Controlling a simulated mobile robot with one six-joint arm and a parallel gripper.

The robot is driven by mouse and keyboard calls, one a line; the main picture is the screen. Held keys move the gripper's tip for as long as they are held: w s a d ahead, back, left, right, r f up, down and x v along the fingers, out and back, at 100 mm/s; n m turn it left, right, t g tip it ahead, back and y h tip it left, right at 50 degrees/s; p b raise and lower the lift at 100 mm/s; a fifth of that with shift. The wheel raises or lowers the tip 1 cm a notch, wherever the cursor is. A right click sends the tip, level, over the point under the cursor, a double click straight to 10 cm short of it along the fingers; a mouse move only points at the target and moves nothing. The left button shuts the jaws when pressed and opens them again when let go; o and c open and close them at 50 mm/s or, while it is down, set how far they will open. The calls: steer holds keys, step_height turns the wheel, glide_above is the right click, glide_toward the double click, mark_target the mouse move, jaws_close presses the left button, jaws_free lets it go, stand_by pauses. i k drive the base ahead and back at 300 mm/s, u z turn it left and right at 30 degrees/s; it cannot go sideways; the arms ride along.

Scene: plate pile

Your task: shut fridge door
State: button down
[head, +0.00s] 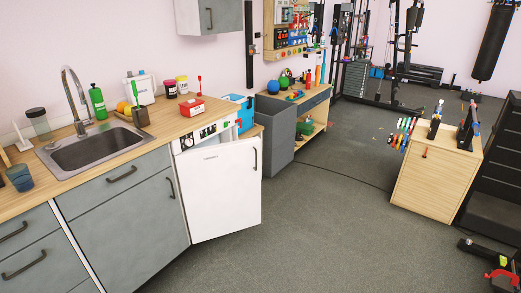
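The white fridge door (222,192) is under the wooden counter, left of centre in the head view. It stands ajar. Its right side is swung out from the cabinet, and its left side is by the grey cupboard. A dark vertical handle (256,160) is near its upper right edge. My gripper cannot be made out in this view, and nothing is seen touching the door.
A grey bin (279,140) stands behind the door's free edge. A wooden cabinet (429,185) stands at right. A dark object with a red part (501,277) lies in the lower right corner. The grey floor (320,225) before the door is clear.

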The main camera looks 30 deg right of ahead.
mark_target(220, 184)
steer(key=z, duration=0.1)
steer(key=i, duration=0.85)
steer(key=u, duration=0.3)
